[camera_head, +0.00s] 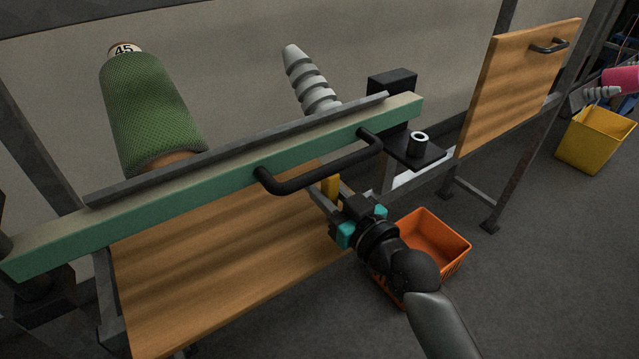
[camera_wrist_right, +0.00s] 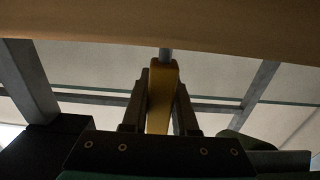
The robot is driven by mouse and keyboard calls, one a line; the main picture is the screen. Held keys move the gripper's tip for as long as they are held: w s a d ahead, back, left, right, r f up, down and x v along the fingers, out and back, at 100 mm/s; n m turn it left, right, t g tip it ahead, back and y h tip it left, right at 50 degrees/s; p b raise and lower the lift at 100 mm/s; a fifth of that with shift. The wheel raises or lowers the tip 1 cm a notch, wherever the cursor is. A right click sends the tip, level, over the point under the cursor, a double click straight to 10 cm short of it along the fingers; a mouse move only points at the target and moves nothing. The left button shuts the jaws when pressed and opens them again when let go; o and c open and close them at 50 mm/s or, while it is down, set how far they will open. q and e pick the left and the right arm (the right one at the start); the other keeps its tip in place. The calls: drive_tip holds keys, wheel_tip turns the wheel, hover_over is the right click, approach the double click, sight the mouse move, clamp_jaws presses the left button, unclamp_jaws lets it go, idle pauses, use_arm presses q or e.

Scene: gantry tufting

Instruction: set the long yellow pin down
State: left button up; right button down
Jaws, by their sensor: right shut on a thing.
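The long yellow pin (camera_head: 332,186) shows in the head view as a short yellow piece just below the black bar handle. My right gripper (camera_head: 328,195) is shut on it. In the right wrist view the yellow pin (camera_wrist_right: 162,92) stands between the two dark fingers of the gripper (camera_wrist_right: 160,105), with a grey rod at its far end. The rest of the pin is hidden by the fingers and the handle. My left gripper is not in view.
A green beam (camera_head: 235,178) with a black handle (camera_head: 315,178) crosses close above the gripper. A wooden board (camera_head: 210,285) lies below it. An orange basket (camera_head: 445,235) stands on the floor behind my wrist. A black bracket (camera_head: 420,158) sits at the beam's right end.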

drive_tip(key=c, duration=1.2)
unclamp_jaws()
drive_tip(key=shift+f, duration=0.15)
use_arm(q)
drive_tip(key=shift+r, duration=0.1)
use_arm(e)
drive_tip(key=o, duration=0.5)
drive_tip(key=shift+s+d, duration=0.2)
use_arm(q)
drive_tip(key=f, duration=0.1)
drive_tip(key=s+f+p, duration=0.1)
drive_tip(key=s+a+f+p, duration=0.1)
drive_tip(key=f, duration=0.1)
use_arm(e)
drive_tip(key=v, duration=1.1)
drive_tip(key=shift+s+d+r, duration=0.1)
drive_tip(key=shift+s+r, duration=0.1)
